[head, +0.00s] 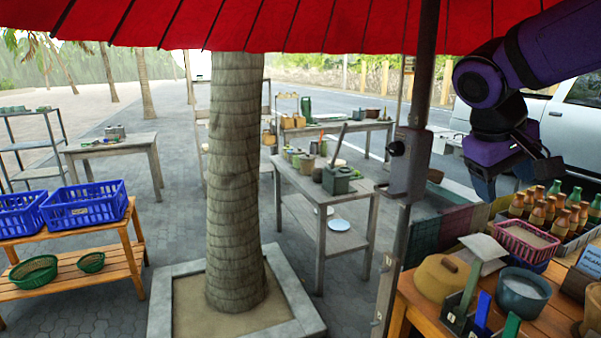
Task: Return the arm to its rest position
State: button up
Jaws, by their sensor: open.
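My gripper (517,180) is at the upper right of the head view, at the end of my purple and black arm (500,85). The arm reaches in from the top right corner and bends down. The gripper hangs above the stall table with its fingers apart, and I see nothing between them. It is clear of the bottles and the pink basket below it. No clay mortar is clearly identifiable in this view.
An umbrella pole (408,170) stands left of the gripper. A tree trunk (236,180) and blue crates (85,205) are farther left.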

jog(key=s+a+f+m+t+y, duration=0.1)
jog(key=s+y, duration=0.4)
jog(key=s, duration=0.9)
jog(key=shift+s+a+f+m+t, duration=0.35)
jog(key=shift+a+f+t, duration=0.2)
jog(key=shift+t, duration=0.85)
